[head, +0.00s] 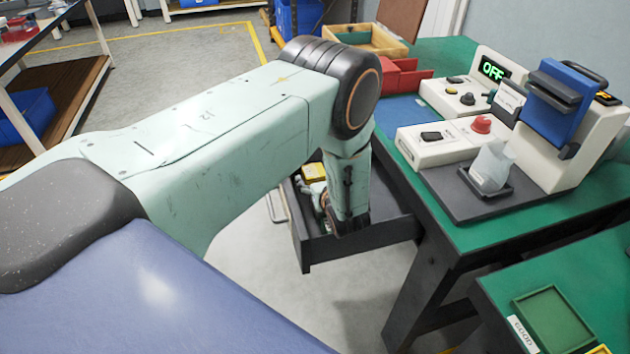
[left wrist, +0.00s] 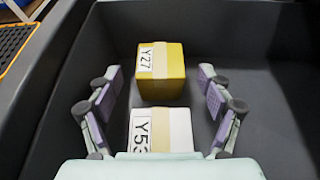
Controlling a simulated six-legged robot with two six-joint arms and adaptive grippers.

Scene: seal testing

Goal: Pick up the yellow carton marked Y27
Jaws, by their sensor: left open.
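The yellow carton marked Y27 (left wrist: 162,82) sits in the dark drawer (left wrist: 275,60), with a beige tape strip over its top and its label at its upper left. A white carton (left wrist: 165,132), its label partly cut off and starting Y5, lies just in front of it. My left gripper (left wrist: 158,90) is open above the drawer, with one finger on each side of the yellow carton and gaps between. In the head view my left arm hides most of the gripper (head: 325,205); a bit of the yellow carton (head: 313,172) shows beside it. My right gripper is not in view.
The drawer (head: 355,243) is pulled out from under the green bench (head: 500,235). On the bench stand a testing machine (head: 560,130) reading OFF and a red bin (head: 400,77). A green tray (head: 552,318) is at lower right.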

